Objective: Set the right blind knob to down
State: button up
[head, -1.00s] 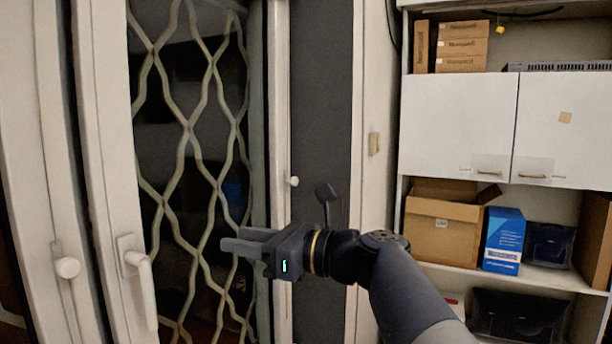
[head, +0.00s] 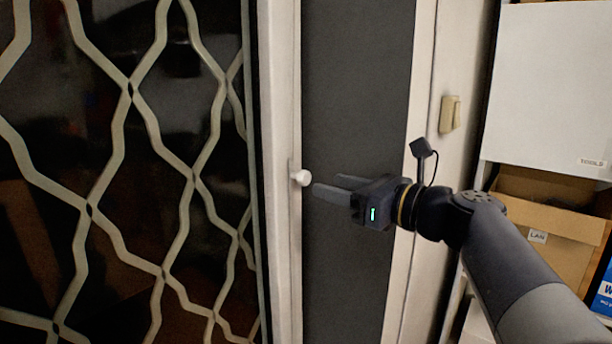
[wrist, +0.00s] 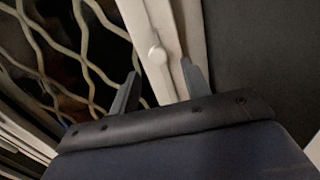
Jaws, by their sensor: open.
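The right blind knob (head: 302,178) is a small white round knob on the white vertical frame strip beside the lattice-covered glass. In the wrist view the knob (wrist: 157,56) lies beyond the fingertips, between their lines. My gripper (head: 328,186) is open and empty, with its fingers pointing left at the knob. In the head view its fingertips are just right of the knob, with a small gap showing. In the wrist view my gripper (wrist: 160,75) has one finger on each side of the knob. I cannot tell whether any finger touches the frame.
A cream diamond lattice (head: 130,88) covers the dark glass on the left. A dark grey panel (head: 355,90) stands right of the frame. A light switch (head: 450,114) is on the wall. A shelf unit with a cardboard box (head: 550,225) stands at the right.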

aim_at(308, 179)
jog(key=p+x, duration=0.1)
jog(key=x, duration=0.6)
jog(key=shift+a, duration=0.2)
jog(key=shift+c, duration=0.2)
grip_shut()
